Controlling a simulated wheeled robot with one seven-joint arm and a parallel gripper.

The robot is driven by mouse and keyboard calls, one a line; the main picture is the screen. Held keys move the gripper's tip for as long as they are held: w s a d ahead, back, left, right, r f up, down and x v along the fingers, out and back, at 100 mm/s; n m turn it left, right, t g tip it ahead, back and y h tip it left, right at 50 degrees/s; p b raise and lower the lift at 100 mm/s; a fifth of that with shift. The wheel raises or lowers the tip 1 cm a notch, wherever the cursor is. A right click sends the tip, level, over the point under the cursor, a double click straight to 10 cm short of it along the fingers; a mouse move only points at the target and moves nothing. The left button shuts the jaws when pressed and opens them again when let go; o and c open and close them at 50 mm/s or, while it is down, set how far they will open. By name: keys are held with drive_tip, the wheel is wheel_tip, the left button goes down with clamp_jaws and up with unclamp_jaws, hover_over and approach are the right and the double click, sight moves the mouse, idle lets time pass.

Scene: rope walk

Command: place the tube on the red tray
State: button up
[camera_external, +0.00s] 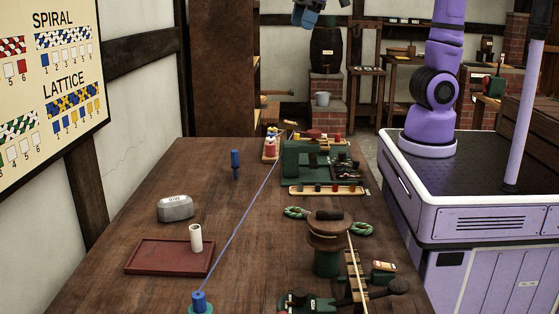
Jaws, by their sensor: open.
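The cream tube (196,239) stands upright at the back right part of the red tray (160,257), with its base inside the rim. Nothing is holding it. The tray lies flat at the left front of the wooden table. My gripper (308,18) shows only in part at the top edge of the picture. It is open, high above the table and well apart from the tube. Most of my arm between the purple base and the gripper is out of the frame.
A grey block (175,208) lies behind the tray. A taut blue cord (243,214) runs from a blue-topped post (199,301) close to the tray's right side towards the back. Green machinery (300,162) and rope coils (362,228) fill the right side. The table's left middle is mostly clear.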

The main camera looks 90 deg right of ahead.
drive_tip(key=s+d+f+m, duration=0.1)
drive_tip(key=s+d+m, duration=0.1)
drive_tip(key=s, duration=0.8)
drive_tip(key=s+d+f+m+t, duration=0.1)
drive_tip(key=s+d, duration=0.4)
drive_tip(key=s, duration=0.6)
drive_tip(key=shift+s+f+m+t+h, duration=0.15)
drive_tip(key=shift+f+m+t+h, duration=0.25)
drive_tip(key=shift+m, duration=0.6)
